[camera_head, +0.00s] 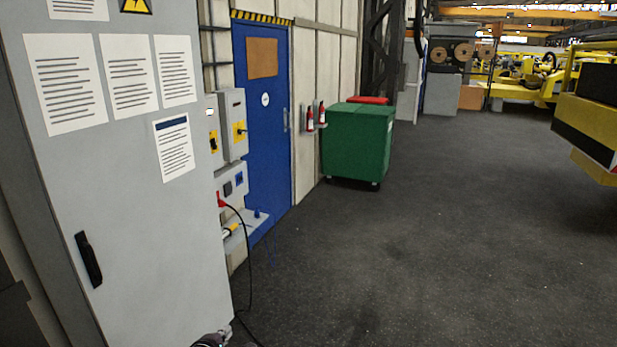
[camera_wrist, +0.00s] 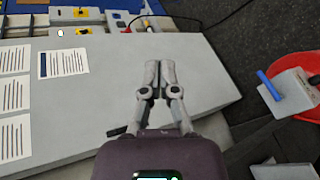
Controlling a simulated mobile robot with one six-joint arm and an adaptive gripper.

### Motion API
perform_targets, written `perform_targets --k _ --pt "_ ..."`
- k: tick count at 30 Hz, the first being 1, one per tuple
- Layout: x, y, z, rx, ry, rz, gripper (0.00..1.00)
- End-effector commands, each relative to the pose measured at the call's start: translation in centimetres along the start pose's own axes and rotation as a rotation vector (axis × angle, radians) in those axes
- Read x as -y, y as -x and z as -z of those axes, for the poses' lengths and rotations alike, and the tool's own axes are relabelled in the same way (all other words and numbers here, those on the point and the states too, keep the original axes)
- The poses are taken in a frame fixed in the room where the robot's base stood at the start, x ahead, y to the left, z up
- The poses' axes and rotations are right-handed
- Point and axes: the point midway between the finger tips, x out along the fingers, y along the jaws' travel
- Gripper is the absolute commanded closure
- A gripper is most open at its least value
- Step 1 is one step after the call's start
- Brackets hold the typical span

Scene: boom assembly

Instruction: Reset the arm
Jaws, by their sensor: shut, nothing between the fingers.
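My gripper (camera_wrist: 159,72) is in the middle of the wrist view, with its two fingers together and nothing between them. Behind it in that view is the grey cabinet door (camera_wrist: 100,95), seen turned on its side. In the head view the grey cabinet (camera_head: 130,215) stands at the left with paper sheets and a black handle (camera_head: 89,259) on its door. Only a small piece of my arm shows at the bottom edge of the head view, beside the cabinet's foot; the gripper's fingers do not show there.
Wall boxes with switches (camera_head: 232,125) and a dark cable (camera_head: 249,270) are right of the cabinet. A blue door (camera_head: 270,150) and green bin (camera_head: 355,143) stand beyond. The dark floor (camera_head: 430,240) is open. A red bucket (camera_wrist: 285,75) with tools is right in the wrist view.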

Motion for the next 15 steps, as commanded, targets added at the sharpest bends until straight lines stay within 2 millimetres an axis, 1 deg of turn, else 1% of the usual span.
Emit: perform_targets --k 1,6,15 --pt "0.7 -1.2 -1.3 0.024 -0.039 0.036 1.00" --pt "2.7 -4.2 -4.9 0.092 -0.171 0.149 1.00" --pt "6.6 -8.2 -11.0 0.214 -0.409 0.339 1.00"
